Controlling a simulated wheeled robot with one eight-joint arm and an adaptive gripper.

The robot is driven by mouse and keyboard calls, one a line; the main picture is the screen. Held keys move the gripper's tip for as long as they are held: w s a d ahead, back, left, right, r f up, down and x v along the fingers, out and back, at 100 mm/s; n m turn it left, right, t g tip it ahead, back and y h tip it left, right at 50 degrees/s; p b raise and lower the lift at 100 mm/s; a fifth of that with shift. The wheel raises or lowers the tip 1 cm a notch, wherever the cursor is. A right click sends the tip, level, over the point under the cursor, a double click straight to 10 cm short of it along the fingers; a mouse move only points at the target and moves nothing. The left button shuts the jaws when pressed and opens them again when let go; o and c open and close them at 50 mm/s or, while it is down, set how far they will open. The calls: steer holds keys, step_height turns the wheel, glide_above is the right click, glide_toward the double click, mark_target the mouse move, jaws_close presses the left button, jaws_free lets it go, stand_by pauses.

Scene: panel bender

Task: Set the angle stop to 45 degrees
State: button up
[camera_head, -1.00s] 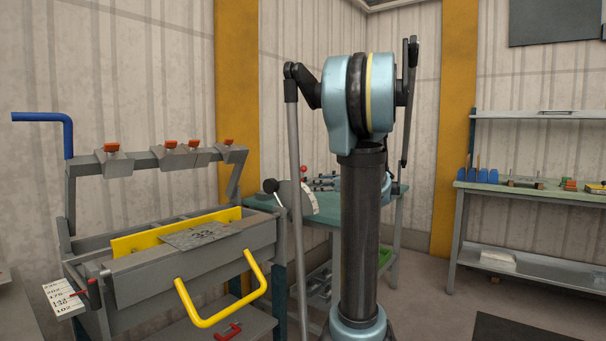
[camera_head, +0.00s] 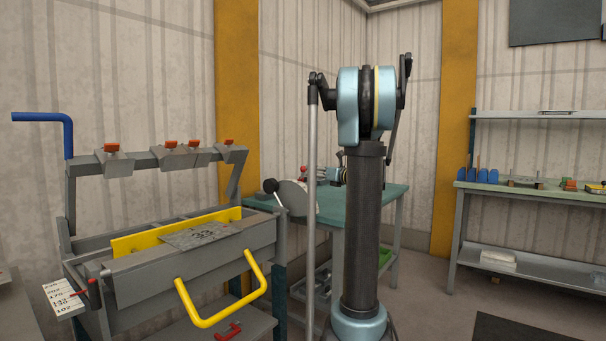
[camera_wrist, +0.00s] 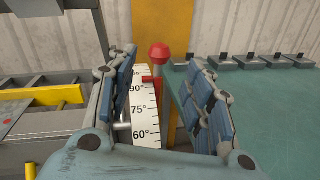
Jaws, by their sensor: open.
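The angle stop is a curved white scale (camera_wrist: 143,110) marked 90°, 75° and 60° in the wrist view. A red ball knob (camera_wrist: 158,53) stands above it, and a red pointer (camera_wrist: 148,80) lies at the scale's edge by the 90° mark. The 45° mark is not visible. My gripper (camera_wrist: 160,95) is open, its blue-padded fingers on either side of the scale and knob, with nothing gripped. In the head view the stop's grey disc (camera_head: 293,196) is at the bender's right end, partly hidden by my arm.
The bender has a yellow handle (camera_head: 228,318), a blue crank (camera_head: 68,135) and a black ball lever (camera_head: 270,186). A green table (camera_wrist: 255,115) with several dark-topped metal blocks (camera_wrist: 225,62) lies right of the scale. A workbench (camera_head: 530,192) stands further right.

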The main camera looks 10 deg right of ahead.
mark_target(304, 169)
steer(key=x, duration=0.8)
steer(key=shift+d, duration=0.1)
jaws_close()
